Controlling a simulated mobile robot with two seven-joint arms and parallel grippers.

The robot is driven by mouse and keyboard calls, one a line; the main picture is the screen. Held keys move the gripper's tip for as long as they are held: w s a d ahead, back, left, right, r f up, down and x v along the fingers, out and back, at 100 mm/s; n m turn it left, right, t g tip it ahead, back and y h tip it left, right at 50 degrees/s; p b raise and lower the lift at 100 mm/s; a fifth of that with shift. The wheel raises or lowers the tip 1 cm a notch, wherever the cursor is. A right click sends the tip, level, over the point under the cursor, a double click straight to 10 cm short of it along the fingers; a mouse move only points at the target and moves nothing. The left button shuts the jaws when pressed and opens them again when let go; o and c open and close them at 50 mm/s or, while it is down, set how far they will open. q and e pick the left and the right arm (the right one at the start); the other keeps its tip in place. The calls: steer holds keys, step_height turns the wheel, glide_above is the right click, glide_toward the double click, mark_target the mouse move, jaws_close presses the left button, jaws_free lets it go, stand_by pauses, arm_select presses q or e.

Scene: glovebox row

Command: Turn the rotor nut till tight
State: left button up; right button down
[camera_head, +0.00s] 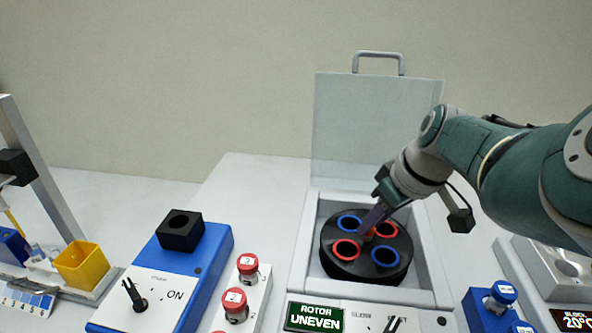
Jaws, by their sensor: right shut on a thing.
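The black round rotor (344,267) sits in the open well of the white centrifuge (432,262). Two blue-ringed and two red-ringed holes lie around its middle. My right gripper (370,230) reaches down from the upper right to the rotor's middle and is shut on the rotor nut. The fingers largely hide the nut; only a little red-orange shows there, and I cannot tell how far it is turned. My left gripper is not in view.
The clear lid (370,125) stands open behind the well. A front display (314,317) reads "ROTOR UNEVEN". Red-capped vials (247,265) and a blue mixer (212,250) stand left; a yellow box (82,265) is further left. Blue-capped vials (503,292) stand right.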

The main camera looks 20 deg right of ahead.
steer(key=shift+m, duration=0.3)
